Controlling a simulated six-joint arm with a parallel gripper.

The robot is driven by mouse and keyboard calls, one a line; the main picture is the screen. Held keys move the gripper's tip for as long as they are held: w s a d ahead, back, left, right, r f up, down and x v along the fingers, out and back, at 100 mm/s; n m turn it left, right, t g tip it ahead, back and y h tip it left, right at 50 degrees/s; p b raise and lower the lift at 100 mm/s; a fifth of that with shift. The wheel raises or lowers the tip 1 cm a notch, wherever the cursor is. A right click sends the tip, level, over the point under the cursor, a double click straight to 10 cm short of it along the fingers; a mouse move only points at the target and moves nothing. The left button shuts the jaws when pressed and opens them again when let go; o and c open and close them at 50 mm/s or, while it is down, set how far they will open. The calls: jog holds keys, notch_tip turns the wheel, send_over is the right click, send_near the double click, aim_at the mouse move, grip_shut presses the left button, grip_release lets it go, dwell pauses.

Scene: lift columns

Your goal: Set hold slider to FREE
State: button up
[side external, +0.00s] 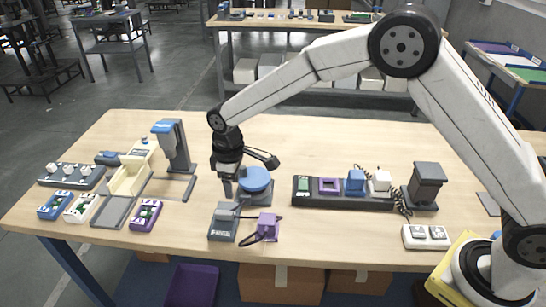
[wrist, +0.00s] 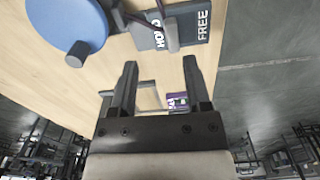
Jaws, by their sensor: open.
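The hold slider is a dark grey box (side external: 223,228) at the front of the table in the side view. In the wrist view the box (wrist: 193,48) is at the top, with the words HOLD on its left and FREE on its right. A grey upright handle (wrist: 171,36) stands beside the word HOLD, apart from FREE. My gripper (side external: 228,192) points down just behind the box. In the wrist view its two fingers (wrist: 159,72) are spread with nothing between them, short of the handle. Contact with the box cannot be told from the side view.
A blue round disc (side external: 256,180) on a grey base is close beside my gripper. A purple block (side external: 267,226) with a black cable sits right of the box. A dark rack (side external: 340,202) is farther right. A grey stand with a blue top (side external: 173,145) is at left.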

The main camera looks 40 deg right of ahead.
aim_at(224, 212)
jog(key=shift+w+a+f+n, duration=0.15)
jog(key=shift+a+f, duration=0.05)
jog(key=shift+a, duration=0.25)
jog(key=shift+w+a+f+n, duration=0.1)
jog(key=shift+w+a+f, duration=0.1)
jog(key=shift+a, duration=0.3)
jog(key=shift+w+a+f+n, duration=0.15)
jog(key=shift+a+f, duration=0.05)
jog(key=shift+a, duration=0.25)
jog(key=shift+f, duration=3.9)
grip_shut()
